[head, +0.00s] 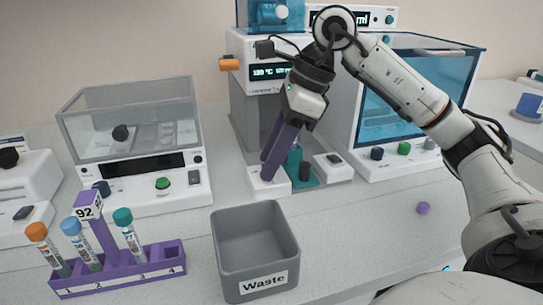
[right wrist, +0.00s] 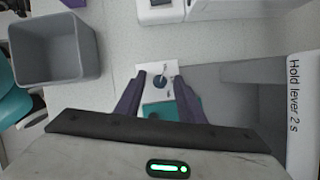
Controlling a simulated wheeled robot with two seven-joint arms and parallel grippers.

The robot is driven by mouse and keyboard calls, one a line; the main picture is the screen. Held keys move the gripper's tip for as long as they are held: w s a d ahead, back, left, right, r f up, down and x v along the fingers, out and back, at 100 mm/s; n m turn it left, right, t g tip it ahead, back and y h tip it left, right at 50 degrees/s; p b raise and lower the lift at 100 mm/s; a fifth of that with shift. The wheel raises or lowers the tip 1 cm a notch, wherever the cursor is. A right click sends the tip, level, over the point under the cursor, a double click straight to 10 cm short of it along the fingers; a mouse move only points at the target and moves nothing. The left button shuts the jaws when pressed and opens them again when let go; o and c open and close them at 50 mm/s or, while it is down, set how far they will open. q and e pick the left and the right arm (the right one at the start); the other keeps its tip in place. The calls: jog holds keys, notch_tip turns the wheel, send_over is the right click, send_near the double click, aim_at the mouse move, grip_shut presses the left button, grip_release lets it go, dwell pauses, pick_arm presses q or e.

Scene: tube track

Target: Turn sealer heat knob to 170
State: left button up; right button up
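The sealer (head: 250,110) is a tall grey and white machine at the centre, with an orange lever knob (head: 229,64) on its left. Its lit display (head: 270,71) is too small to read surely. My right gripper (head: 269,157) points down at the block. My left gripper is not in view.
A grey waste bin (head: 226,249) stands in front of the sealer, with a purple tube rack (head: 120,274) to its left. A clear-lidded machine (head: 130,197) is left of the sealer and a blue-windowed one (head: 385,166) right. A purple cap (head: 423,208) lies on open bench.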

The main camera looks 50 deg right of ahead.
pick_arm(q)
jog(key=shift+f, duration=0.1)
pick_arm(e)
grip_shut()
jog(key=shift+m, duration=0.3)
jog(key=m+h+p, duration=0.1)
jog(key=m, duration=0.1)
jog(key=m+t+h+p, duration=0.1)
jog(key=m, duration=0.1)
jog(key=shift+s+a+r+m, duration=0.1)
jog(key=shift+a+m, duration=0.05)
jog(key=shift+m, duration=0.15)
jog(key=m+h+p, duration=0.1)
jog(key=m+p, duration=0.1)
jog(key=m, duration=0.2)
jog(key=shift+a, duration=0.15)
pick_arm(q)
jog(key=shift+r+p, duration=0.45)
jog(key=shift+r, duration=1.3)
pick_arm(e)
jog(key=shift+m+h, duration=0.7)
jog(key=shift+m, duration=0.5)
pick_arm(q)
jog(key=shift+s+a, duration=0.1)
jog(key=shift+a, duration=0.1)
pick_arm(e)
grip_release()
